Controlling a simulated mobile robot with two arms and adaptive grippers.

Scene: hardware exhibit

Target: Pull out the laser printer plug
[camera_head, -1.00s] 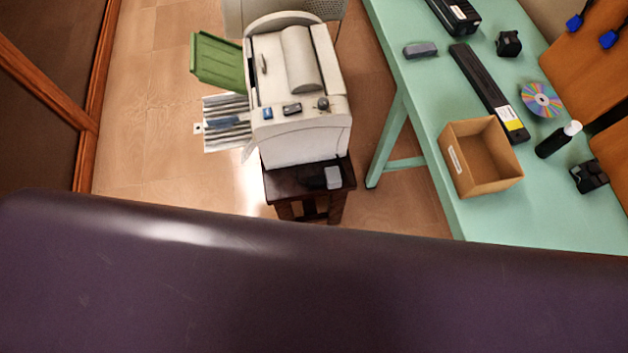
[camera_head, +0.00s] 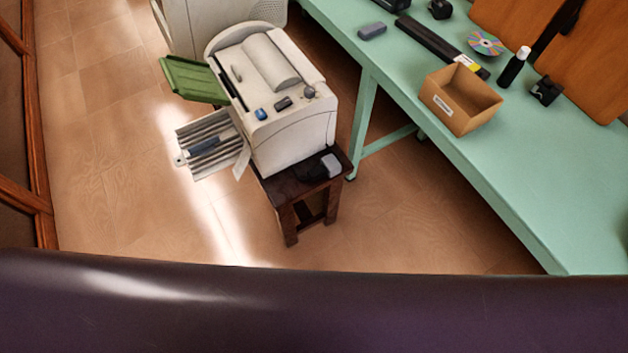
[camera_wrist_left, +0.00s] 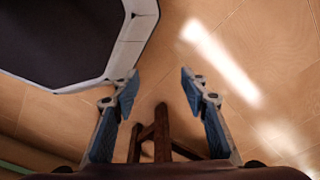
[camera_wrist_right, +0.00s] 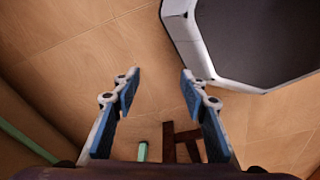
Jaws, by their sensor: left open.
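The white laser printer (camera_head: 292,138) stands on a small dark wooden stool (camera_head: 289,222) in the head view. A green flap (camera_head: 194,80) sticks out on its left. A small light-grey block with a dark part (camera_head: 331,164) lies on the stool's front right corner, beside the printer; I cannot tell whether it is the plug. No cord is clear. My left gripper (camera_wrist_left: 158,84) is open and empty, with dark wooden legs (camera_wrist_left: 162,128) beyond it. My right gripper (camera_wrist_right: 158,82) is open and empty, with similar legs (camera_wrist_right: 169,142) beyond it. Neither gripper shows in the head view.
A green table (camera_head: 520,165) stands on the right, with an open cardboard box (camera_head: 459,112), a disc (camera_head: 486,43), a dark bottle (camera_head: 514,67) and a long black bar (camera_head: 440,42). A wood-framed wall (camera_head: 40,160) edges the left. Floor (camera_head: 110,150) left of the stool is clear.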

